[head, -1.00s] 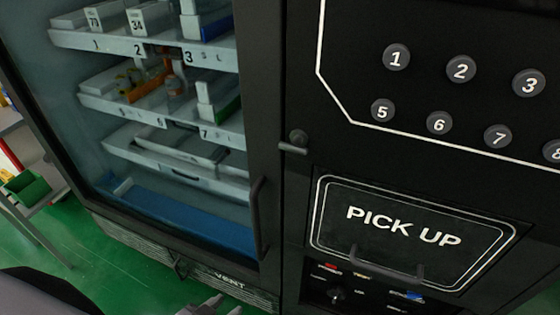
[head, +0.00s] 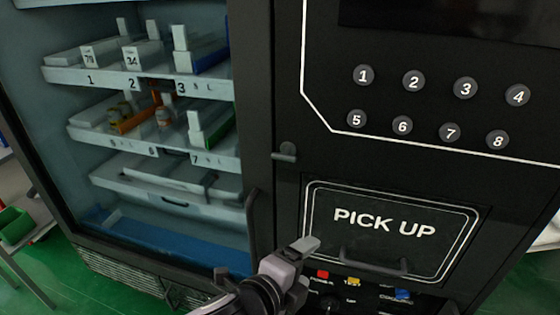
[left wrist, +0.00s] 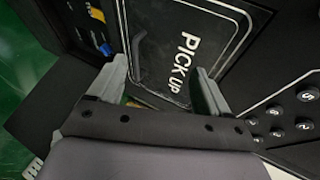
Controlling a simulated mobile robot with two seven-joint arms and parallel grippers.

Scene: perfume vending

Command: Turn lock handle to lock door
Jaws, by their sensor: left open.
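The lock handle (head: 286,153) is a small dark knob with a short bar that looks roughly level. It sits on the black strip between the glass door (head: 130,215) and the button panel. The glass door looks shut, with a vertical pull handle (head: 251,225) at its right edge. My left gripper (head: 306,264) is open and empty, below the lock handle and in front of the lower left corner of the PICK UP flap (head: 385,250). In the left wrist view, its open fingers (left wrist: 160,85) point toward the flap (left wrist: 195,30). I cannot make out the lock handle there.
Round number buttons (head: 402,125) are above the flap. A flap handle (head: 375,262) and several coloured switches (head: 353,281) are close to my left gripper. A green bin (head: 15,226) on a rack is at the far left.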

